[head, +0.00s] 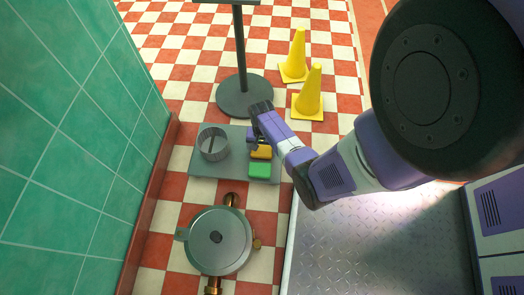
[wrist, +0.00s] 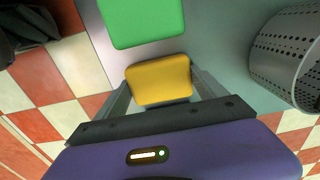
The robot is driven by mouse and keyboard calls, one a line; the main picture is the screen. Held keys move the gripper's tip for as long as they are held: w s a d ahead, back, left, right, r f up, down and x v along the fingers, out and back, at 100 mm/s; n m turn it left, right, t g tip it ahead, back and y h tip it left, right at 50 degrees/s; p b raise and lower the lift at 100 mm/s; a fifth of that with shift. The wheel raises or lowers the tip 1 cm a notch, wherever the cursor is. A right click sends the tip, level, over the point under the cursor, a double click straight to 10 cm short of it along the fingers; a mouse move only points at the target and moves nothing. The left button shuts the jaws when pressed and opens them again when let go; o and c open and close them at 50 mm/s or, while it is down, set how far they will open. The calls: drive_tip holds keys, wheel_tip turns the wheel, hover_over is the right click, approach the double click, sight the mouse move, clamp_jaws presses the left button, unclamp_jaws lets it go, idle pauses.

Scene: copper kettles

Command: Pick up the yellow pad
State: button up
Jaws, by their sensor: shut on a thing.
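The yellow pad (head: 261,153) is at the right side of a grey tray (head: 203,168), just above the green pad (head: 259,170) in the head view. In the wrist view the yellow pad (wrist: 160,80) sits between my two fingers, one against each side. My gripper (wrist: 162,88) is shut on it. In the head view my gripper (head: 259,146) comes down over the pad's far edge and partly hides it. I cannot tell whether the pad touches the tray. The green pad (wrist: 143,20) lies beside it, apart from my fingers.
A perforated metal cylinder (head: 213,144) stands on the tray's left, also at right in the wrist view (wrist: 288,58). A round metal vessel with brass pipes (head: 217,240) is nearer. A dark stand base (head: 244,95) and two yellow cones (head: 309,92) are beyond. A green tiled wall (head: 75,110) bounds the left.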

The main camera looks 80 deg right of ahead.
sight(262, 149)
wheel_tip(262, 149, up, 20)
drive_tip(key=p, duration=1.1)
